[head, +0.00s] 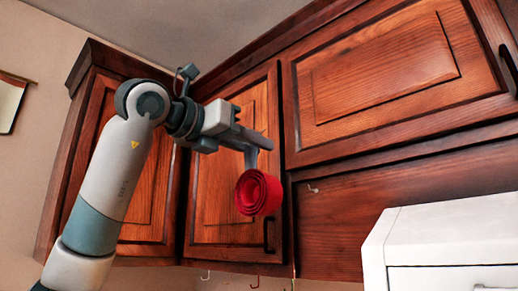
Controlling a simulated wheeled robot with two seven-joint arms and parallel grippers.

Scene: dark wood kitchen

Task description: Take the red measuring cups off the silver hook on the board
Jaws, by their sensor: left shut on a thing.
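The red measuring cups (258,193) are nested together and hang in the air in front of a cabinet door, near the middle of the head view. My left gripper (252,156) is shut on them, with its fingers just above the cups. The exact grip point is hard to make out. A small silver hook (313,189) sits on the wooden board (338,222), to the right of the cups and apart from them. Nothing hangs on this hook. My right gripper is not in view.
Dark wood cabinets (385,75) fill the wall behind and above my left arm. A white appliance (450,235) stands at the lower right. Several small hooks show below the cabinets, one silver (205,275) and one red (255,282).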

